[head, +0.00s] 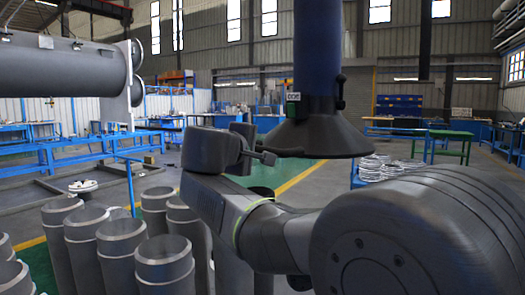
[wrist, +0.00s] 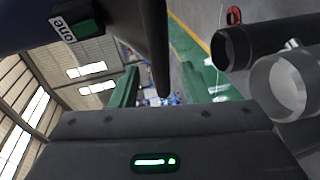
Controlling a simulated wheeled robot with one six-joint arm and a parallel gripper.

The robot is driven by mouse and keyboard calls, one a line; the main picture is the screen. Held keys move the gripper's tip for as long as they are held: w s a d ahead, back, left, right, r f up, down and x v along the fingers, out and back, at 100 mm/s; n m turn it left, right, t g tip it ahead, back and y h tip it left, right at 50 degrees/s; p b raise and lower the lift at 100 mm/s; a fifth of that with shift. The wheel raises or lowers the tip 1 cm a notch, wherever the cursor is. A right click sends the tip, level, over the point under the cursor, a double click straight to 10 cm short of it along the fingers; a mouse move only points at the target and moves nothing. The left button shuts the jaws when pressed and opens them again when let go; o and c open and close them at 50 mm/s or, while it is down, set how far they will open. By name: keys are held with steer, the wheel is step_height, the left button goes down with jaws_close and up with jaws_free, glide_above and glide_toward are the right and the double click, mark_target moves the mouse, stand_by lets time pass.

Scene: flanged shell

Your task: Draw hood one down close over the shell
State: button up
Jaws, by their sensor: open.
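Hood one is a dark flared hood (head: 325,135) on a thick blue tube, hanging at the centre of the head view. A green block with a white tag sits on its neck; in the wrist view the tag (wrist: 62,28) reads "one". The shell (head: 60,72) is a grey horizontal cylinder at upper left, with a pale flange (head: 119,90) at its right end. The hood is well to the right of the shell, apart from it. My gripper (head: 262,153) is open at the hood's left rim; I cannot tell whether it touches.
Several upright grey pipes (head: 95,235) stand at lower left, below the shell. A blue rail frame (head: 60,150) runs behind them. A stack of pale rings (head: 385,168) lies at right. Open floor with a yellow line (head: 300,180) lies beyond my arm.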

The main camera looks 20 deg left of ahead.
mark_target(261, 148)
steer(key=s+r, duration=0.1)
steer(key=s, duration=0.6)
steer(key=shift+s+d+r, duration=0.15)
steer(key=shift+s+r, duration=0.05)
steer(key=shift+s, duration=0.2)
steer(key=shift+w, duration=0.1)
steer(key=w, duration=0.4)
steer(key=w+f, duration=0.1)
steer(key=w, duration=0.4)
steer(key=w+f, duration=0.1)
steer(key=w, duration=0.3)
steer(key=shift+w+a+f, duration=0.15)
steer(key=shift+a+f, duration=0.1)
steer(key=shift+w+r, duration=0.1)
steer(key=shift+r, duration=0.15)
steer(key=shift+r, duration=0.1)
